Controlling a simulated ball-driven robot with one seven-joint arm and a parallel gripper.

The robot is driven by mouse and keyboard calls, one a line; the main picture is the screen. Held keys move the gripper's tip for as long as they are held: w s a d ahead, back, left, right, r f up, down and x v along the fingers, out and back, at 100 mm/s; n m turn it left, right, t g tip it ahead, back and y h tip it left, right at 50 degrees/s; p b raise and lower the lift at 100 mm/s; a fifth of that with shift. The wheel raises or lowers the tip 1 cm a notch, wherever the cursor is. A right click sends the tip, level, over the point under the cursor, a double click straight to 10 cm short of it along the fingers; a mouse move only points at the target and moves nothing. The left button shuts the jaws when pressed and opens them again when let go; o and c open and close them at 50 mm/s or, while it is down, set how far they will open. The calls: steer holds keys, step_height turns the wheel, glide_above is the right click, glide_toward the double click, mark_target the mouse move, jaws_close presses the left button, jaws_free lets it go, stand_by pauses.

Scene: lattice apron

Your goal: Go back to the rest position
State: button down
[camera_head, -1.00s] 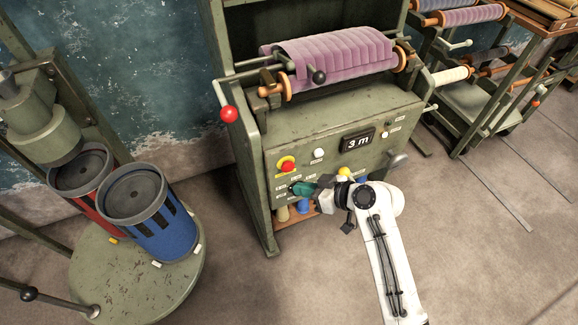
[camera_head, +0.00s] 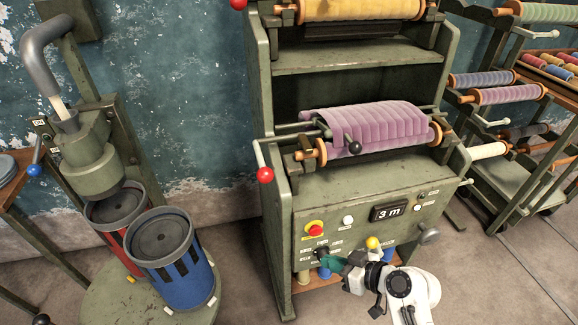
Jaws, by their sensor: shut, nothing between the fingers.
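My gripper (camera_head: 334,262) is at the lower part of the green machine (camera_head: 360,190), in front of its control panel. Its teal-green fingers point left, close by a dark knob (camera_head: 321,254) at the panel's lower left. I cannot tell whether they touch the knob. The gripper is shut and nothing shows between its fingers. My white arm runs down out of the bottom edge of the picture.
The panel bears a red button (camera_head: 315,227), a yellow knob (camera_head: 373,242) and a display (camera_head: 388,211) reading "3 m". A red-ended lever (camera_head: 265,174) sticks out at left. A blue drum (camera_head: 170,262) stands on a round base. Racks (camera_head: 500,185) of rolls stand at right.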

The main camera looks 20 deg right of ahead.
steer(key=s+d+m+g+h+p, duration=0.1)
steer(key=s+d+m+g+h, duration=0.1)
steer(key=s, duration=1.1)
steer(key=s+d+m+g+h, duration=0.3)
steer(key=s+d+g+h, duration=0.2)
steer(key=s, duration=0.9)
steer(key=shift+s+g+h+p, duration=0.2)
steer(key=shift+g+h+p, duration=0.2)
steer(key=shift+g, duration=0.5)
